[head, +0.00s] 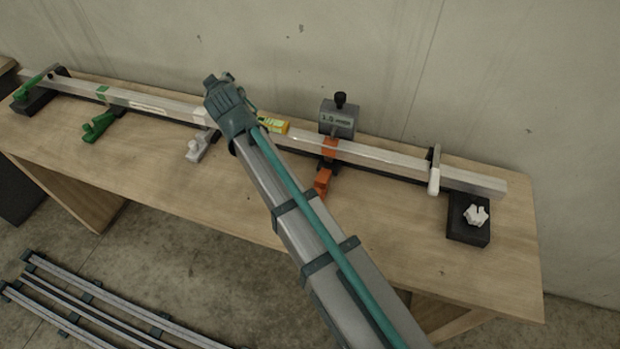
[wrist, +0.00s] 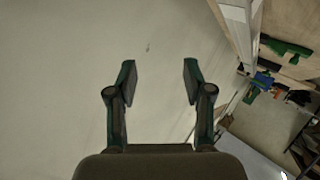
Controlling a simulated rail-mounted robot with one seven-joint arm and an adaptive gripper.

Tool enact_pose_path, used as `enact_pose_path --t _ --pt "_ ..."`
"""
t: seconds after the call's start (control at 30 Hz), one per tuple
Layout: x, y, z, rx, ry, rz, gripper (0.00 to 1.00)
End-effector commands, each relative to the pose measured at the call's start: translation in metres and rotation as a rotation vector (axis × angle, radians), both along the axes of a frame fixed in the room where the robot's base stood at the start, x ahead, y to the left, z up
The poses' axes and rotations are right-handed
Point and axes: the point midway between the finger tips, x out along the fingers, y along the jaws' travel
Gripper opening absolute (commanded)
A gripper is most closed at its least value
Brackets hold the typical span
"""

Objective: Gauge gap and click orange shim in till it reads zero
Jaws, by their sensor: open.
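The grey gauge (head: 338,119) with a black knob stands behind the aluminium beam on the bench; its small display seems to read 1.0 mm. An orange band (head: 330,148) lies at the beam below the gauge. An orange block (head: 322,182), perhaps the shim, sits just in front of it on the bench side. My gripper (wrist: 158,80) is open and empty in the wrist view, with its two fingers apart against the bare wall. In the head view my gripper (head: 218,88) is over the beam, left of the gauge, and its fingertips are hard to make out.
The aluminium beam (head: 380,153) runs along the wooden bench (head: 150,165). A green clamp (head: 97,126), a white clamp (head: 198,147) and a white upright clip (head: 434,172) are along it. A yellow-green device (head: 274,125) sits near my wrist. A black block (head: 468,222) carries a white piece.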

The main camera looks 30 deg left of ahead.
Motion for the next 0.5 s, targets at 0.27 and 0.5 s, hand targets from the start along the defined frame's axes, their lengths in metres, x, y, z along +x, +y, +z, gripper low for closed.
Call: enact_pose_path --t 0.27,0.5 --pt "0.064 -0.177 -0.017 -0.534 0.116 -0.144 0.51" --pt "0.065 -0.263 -0.020 -0.780 0.230 -0.154 0.51"
